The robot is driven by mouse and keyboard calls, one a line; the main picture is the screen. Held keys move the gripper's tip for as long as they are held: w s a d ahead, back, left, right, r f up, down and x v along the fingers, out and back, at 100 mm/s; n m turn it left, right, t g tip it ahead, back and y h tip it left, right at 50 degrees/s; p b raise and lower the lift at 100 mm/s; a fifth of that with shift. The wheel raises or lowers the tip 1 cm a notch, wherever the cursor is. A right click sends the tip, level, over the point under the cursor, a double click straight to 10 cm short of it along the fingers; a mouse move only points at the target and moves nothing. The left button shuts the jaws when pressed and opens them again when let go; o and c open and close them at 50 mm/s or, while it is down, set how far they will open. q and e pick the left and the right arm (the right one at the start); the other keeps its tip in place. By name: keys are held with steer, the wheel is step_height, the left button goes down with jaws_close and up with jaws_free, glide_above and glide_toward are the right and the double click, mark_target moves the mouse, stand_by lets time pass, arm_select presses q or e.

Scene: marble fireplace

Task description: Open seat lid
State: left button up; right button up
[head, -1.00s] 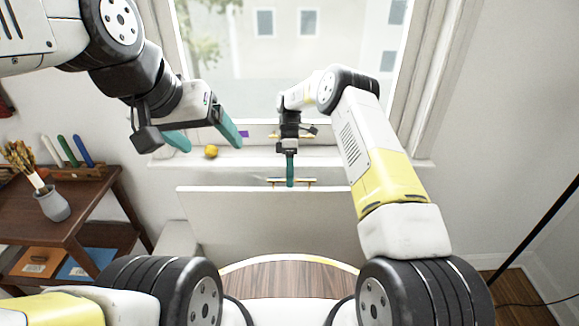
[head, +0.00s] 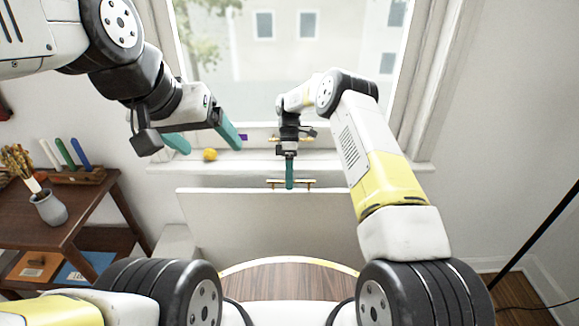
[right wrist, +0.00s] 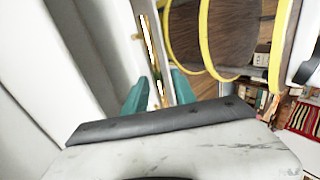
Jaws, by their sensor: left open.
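The seat lid (head: 265,230) is a wide pale panel in the lower middle of the head view, standing steeply, apparently upright, below the window sill. A brass handle (head: 306,182) lies along its top edge, and the handle also shows in the right wrist view (right wrist: 147,42). My right gripper (head: 290,184) points down at the middle of this handle. My left gripper (head: 208,140) is open and empty in front of the sill, left of the lid.
A yellow ball (head: 210,154) sits on the window sill (head: 260,160). A brown side table (head: 75,200) at the left carries a grey cup of brushes (head: 50,207) and several markers. A thin black pole (head: 540,235) slants at the far right. The wall between is clear.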

steer(key=shift+w+r, duration=0.1)
steer(key=v, duration=0.7)
steer(key=shift+w+r, duration=0.1)
steer(key=shift+r, duration=0.05)
step_height(320, 180, up, 14)
steer(key=d+m+t, duration=0.3)
steer(key=s+d+r+m+t+y, duration=0.1)
steer(key=s+d+r+m+t, duration=0.35)
steer(key=s+r, duration=0.6)
steer(key=s+d+m+t, duration=0.2)
steer(key=s+m, duration=0.1)
steer(key=s, duration=0.4)
steer(key=s+d+r+m+t, duration=0.1)
steer(key=s+d+m, duration=0.1)
steer(key=s, duration=0.5)
steer(key=s+d+r+m+t+y, duration=0.1)
steer(key=s+d+m+t, duration=0.1)
steer(key=s+m, duration=0.3)
steer(key=s, duration=0.3)
steer(key=shift+d+r+t, duration=0.25)
steer(key=shift+d+t, duration=0.05)
steer(key=shift+t, duration=0.05)
